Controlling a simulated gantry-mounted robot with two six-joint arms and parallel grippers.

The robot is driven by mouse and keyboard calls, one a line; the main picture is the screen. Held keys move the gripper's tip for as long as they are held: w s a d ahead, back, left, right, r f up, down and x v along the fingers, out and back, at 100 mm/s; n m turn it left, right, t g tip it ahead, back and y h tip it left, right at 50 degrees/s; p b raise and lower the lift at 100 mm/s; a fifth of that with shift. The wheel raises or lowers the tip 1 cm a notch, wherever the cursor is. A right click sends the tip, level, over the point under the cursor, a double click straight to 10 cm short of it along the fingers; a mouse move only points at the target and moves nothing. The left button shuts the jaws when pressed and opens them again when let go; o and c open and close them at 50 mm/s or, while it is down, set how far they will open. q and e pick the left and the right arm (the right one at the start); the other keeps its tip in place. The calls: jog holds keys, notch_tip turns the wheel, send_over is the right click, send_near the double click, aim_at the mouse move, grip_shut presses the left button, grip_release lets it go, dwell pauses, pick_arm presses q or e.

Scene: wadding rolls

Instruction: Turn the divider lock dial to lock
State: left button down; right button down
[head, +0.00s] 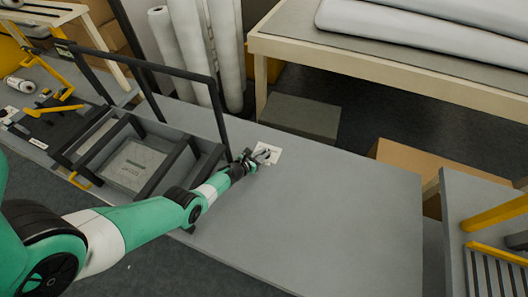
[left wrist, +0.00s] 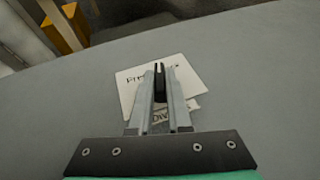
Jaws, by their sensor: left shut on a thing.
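A white label plate (head: 272,150) lies on the grey table top, and its printed lettering is partly covered in the left wrist view (left wrist: 128,90). The divider lock dial shows in the left wrist view as a narrow dark grip (left wrist: 160,78) standing over the label. My left gripper (head: 261,157) reaches to the label from the left, and in its wrist view (left wrist: 161,92) the two grey fingers are shut on the dial's grip from both sides. The dial's base and any pointer mark are hidden by the fingers. My right gripper is not in view.
A dark divider frame with an upright bar (head: 222,110) stands left of my gripper. The grey table top (head: 340,210) is clear to the right. White rolls (head: 190,55) stand behind, and a yellow-railed rack (head: 500,212) is at the right edge.

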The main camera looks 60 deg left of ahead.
pick_arm(q)
jog(key=shift+r, duration=0.1)
dwell(0.4)
jog(key=c, duration=0.9)
grip_release()
jog(key=shift+o, duration=0.2)
jog(key=r+p, duration=0.4)
jog(key=p, duration=0.1)
jog(key=shift+s+d+r, duration=0.2)
jog(key=shift+d+r, duration=0.05)
jog(key=shift+r, duration=0.15)
jog(key=s+d+r+p, duration=0.8)
jog(key=d+p, duration=0.2)
jog(key=p, duration=0.1)
jog(key=shift+s, duration=0.35)
jog(key=shift+d, duration=0.1)
